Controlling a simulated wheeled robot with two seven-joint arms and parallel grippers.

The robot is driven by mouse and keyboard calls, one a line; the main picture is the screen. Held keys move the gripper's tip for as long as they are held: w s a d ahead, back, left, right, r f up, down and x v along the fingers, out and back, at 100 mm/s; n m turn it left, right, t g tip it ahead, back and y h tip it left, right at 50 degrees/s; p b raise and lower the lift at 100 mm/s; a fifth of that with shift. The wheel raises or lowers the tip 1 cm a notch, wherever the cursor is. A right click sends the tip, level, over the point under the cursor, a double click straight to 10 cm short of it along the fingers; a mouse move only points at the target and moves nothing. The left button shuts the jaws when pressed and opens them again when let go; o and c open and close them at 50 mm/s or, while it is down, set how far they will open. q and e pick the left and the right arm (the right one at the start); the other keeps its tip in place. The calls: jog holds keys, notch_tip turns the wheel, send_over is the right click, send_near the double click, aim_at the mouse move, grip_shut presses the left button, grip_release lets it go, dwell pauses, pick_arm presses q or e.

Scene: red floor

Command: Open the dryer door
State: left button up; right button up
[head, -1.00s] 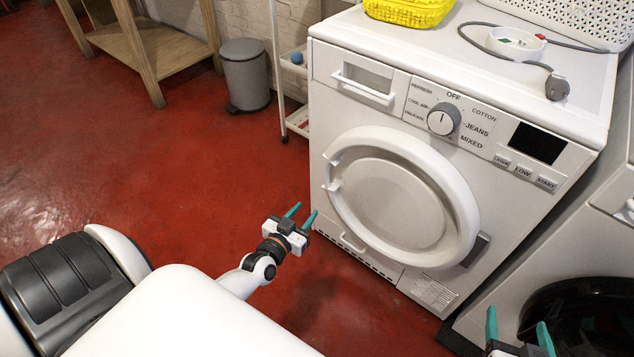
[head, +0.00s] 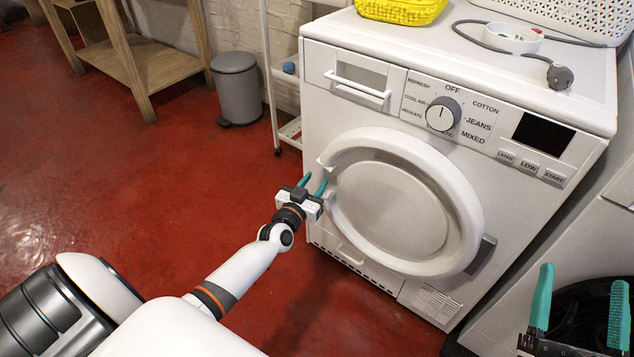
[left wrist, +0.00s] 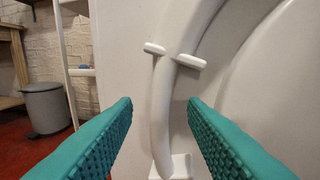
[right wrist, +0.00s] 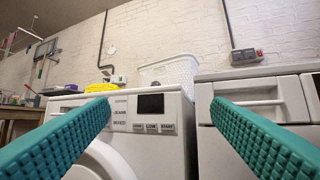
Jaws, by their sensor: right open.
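The white dryer (head: 330,120) stands ahead, with a round door (head: 395,205) on its front that looks shut. The door's rim has a handle part at its left edge, and a hinge (head: 482,255) shows at the right. In the left wrist view the curved white handle (left wrist: 161,115) stands between my fingertips, with no finger seen touching it. My left gripper (head: 312,183) is open just left of the door rim; it also shows in the left wrist view (left wrist: 160,104). My right gripper (head: 582,275) is open and empty at the lower right, in front of the neighbouring machine.
A second machine (head: 612,205) with a dark round opening stands right of the dryer. A yellow basket (head: 405,10) and a cable (head: 495,38) lie on the dryer. A grey bin (head: 237,90) and a white rack (head: 268,80) stand left. The red floor (head: 110,180) at left is clear.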

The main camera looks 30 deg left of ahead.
pick_arm(q)
jog(key=shift+w+a, duration=0.1)
jog(key=shift+w, duration=0.8)
pick_arm(e)
jog(key=shift+s+r+t+y, duration=0.3)
jog(key=shift+s+r+t, duration=0.35)
jog(key=shift+r+t, duration=0.35)
pick_arm(q)
jog(key=shift+c, duration=0.2)
grip_shut()
